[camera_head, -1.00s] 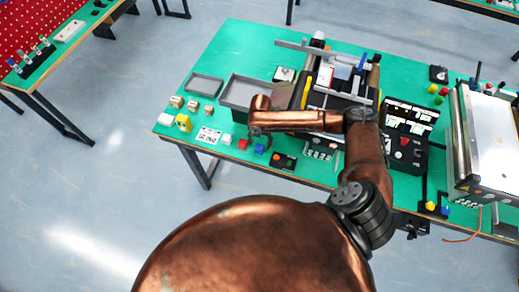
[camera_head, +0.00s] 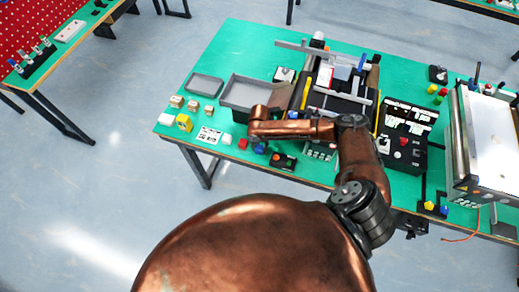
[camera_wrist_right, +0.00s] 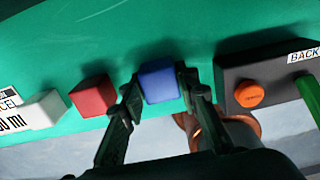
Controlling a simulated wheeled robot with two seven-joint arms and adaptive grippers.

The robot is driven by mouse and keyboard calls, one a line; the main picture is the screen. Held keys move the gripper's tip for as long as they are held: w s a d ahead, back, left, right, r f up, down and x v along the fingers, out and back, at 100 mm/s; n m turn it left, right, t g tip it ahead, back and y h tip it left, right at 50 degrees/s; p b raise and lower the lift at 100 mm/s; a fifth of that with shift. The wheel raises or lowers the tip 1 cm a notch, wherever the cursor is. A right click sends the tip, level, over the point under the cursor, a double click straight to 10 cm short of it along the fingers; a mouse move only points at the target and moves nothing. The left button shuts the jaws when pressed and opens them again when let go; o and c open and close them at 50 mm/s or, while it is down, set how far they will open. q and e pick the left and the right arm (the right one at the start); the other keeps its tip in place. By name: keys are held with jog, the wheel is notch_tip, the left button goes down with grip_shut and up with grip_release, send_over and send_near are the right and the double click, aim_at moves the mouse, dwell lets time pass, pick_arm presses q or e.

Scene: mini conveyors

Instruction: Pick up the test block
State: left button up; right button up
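A small blue cube (camera_wrist_right: 158,82) lies on the green table, between the fingertips of my right gripper (camera_wrist_right: 159,90) in the wrist view. The fingers are spread, one on each side of the cube and very near it; contact is not clear. In the head view the blue cube (camera_head: 260,149) sits near the table's front edge, just below my copper forearm, which hides most of the right gripper. A red cube (camera_wrist_right: 93,96) and a white block (camera_wrist_right: 42,110) stand left of the blue one. The frames do not label which is the test block. My left gripper is out of view.
A dark box with an orange button (camera_wrist_right: 249,94) stands close to the right of the fingers. A grey tray (camera_head: 232,101) and conveyor parts (camera_head: 340,80) lie behind the forearm. A printed card (camera_head: 209,135) and a yellow block (camera_head: 184,122) are left.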

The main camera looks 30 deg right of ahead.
jog(key=c, duration=0.6)
